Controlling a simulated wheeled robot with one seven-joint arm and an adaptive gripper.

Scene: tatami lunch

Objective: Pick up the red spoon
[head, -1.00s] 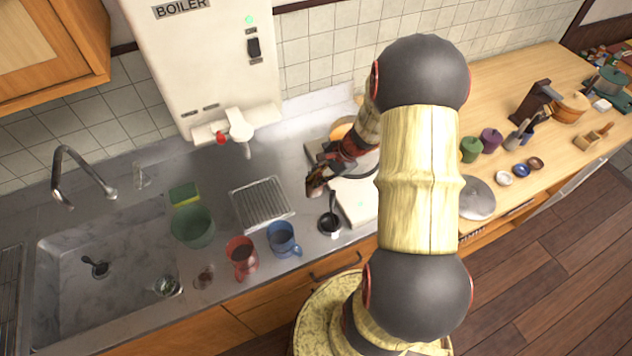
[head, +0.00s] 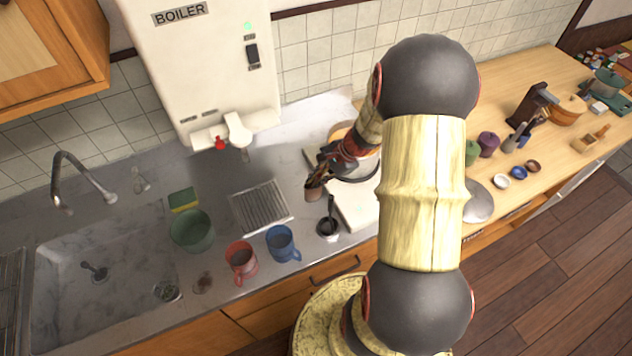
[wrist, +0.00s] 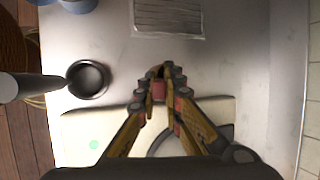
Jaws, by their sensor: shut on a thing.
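My gripper (head: 317,178) is over the grey counter, between the drying rack and the white board. In the wrist view its fingers (wrist: 160,80) are closed together at the tips on a small red piece (wrist: 158,91), which fits the red spoon. The rest of the spoon is hidden by the fingers, so its shape and tilt cannot be told. A brown cup-like thing (head: 313,193) shows just under the fingertips in the head view.
A blue mug (head: 283,243), a red mug (head: 241,263) and a green bowl (head: 190,231) stand to the left. The ribbed rack (head: 260,207) lies behind the mugs. The white board (head: 357,204) is close by.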

